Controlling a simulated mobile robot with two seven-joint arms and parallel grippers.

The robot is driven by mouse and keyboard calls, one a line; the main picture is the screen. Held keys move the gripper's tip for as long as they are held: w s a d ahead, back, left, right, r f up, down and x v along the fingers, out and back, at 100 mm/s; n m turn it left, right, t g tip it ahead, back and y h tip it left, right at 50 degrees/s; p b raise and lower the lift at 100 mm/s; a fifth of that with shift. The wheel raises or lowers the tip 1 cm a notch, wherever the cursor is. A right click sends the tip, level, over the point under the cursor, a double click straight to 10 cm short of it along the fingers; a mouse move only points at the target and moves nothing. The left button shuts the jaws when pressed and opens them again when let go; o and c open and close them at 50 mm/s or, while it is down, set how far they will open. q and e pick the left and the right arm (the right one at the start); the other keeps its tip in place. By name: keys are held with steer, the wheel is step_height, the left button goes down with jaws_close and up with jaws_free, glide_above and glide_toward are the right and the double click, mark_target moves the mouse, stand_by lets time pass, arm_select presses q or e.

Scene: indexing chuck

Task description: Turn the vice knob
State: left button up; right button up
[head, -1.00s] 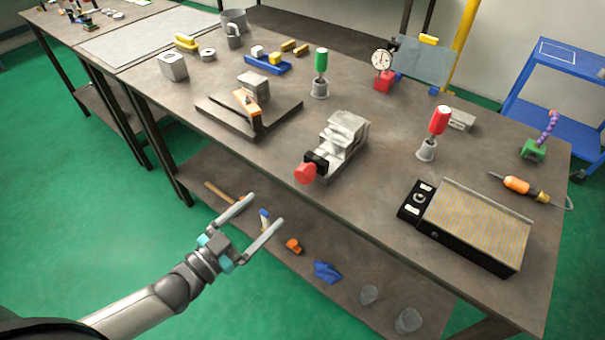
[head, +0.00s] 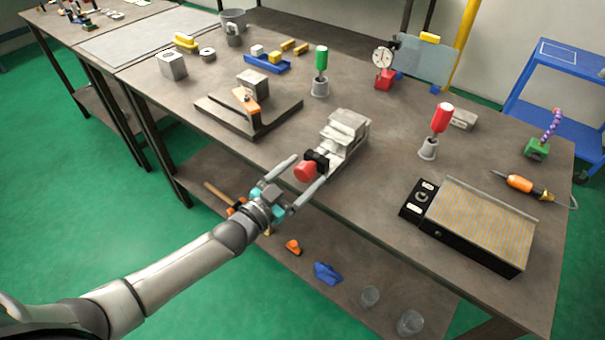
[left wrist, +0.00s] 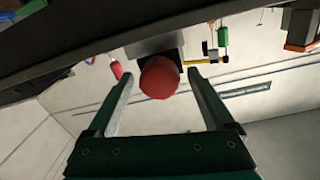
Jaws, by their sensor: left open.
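The vice (head: 345,138) is a grey metal block at the front edge of the workbench. Its red round knob (head: 306,171) faces me on a black collar (head: 318,160). My left gripper (head: 308,172) is open, with one finger on each side of the knob in the head view. In the left wrist view the red knob (left wrist: 159,77) lies between the two fingertips, with a visible gap on both sides. The left gripper (left wrist: 160,80) does not appear to touch it. My right gripper is not in view.
The workbench (head: 300,215) holds an angled dark fixture (head: 225,118) left of the vice and a ribbed plate unit (head: 480,225) to the right. Red and green handled tools (head: 441,118) (head: 321,60) stand behind. A lower shelf (head: 335,300) holds loose items.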

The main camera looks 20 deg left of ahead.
arm_select(q)
steer(key=shift+w, duration=0.15)
steer(key=shift+c, duration=0.2)
steer(key=c, duration=1.3)
steer(key=shift+d+m+p, duration=0.1)
steer(key=shift+m+p, duration=0.5)
steer(key=shift+m, duration=0.5)
steer(key=shift+c, duration=0.2)
steer(key=shift+m, duration=1.1)
